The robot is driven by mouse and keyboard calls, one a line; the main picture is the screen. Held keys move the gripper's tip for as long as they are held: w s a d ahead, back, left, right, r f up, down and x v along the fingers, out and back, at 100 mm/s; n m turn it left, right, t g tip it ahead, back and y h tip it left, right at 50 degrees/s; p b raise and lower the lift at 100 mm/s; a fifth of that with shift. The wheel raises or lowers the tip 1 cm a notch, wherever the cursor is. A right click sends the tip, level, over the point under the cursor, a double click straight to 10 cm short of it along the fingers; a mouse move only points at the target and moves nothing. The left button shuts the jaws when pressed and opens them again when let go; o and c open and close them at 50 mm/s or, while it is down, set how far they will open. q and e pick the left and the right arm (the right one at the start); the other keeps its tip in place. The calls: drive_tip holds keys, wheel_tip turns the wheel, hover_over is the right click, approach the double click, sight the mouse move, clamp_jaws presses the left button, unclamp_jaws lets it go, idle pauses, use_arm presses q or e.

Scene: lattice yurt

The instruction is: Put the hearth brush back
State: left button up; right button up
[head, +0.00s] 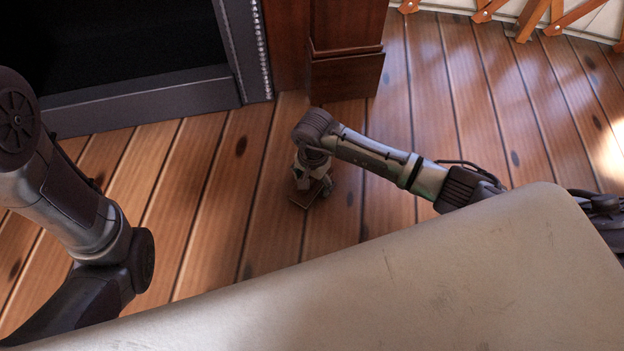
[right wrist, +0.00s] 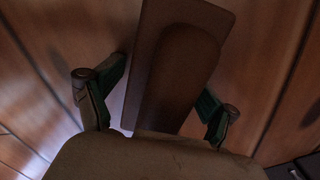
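A dark brown piece (head: 305,194), which I take to be the hearth brush, is at the plank floor under my right gripper (head: 312,178). In the right wrist view the brush (right wrist: 182,72) shows as a flat board with a long rounded part on it. The fingers of my right gripper (right wrist: 163,85) stand apart on either side of it. A gap shows at the left finger; contact at the right finger is unclear. My left arm enters at the left, but its gripper is out of view.
A dark fireplace (head: 150,100) with a metal surround stands at the upper left, next to a wooden post (head: 345,55). A pale padded surface (head: 400,280) fills the lower foreground. Orange lattice (head: 530,18) lines the back wall. The plank floor (head: 215,200) left of the gripper is clear.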

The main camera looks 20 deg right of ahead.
drive_tip(key=shift+r, duration=0.15)
wheel_tip(320, 180, up, 13)
drive_tip(key=p, duration=0.8)
drive_tip(key=shift+w+d, duration=0.1)
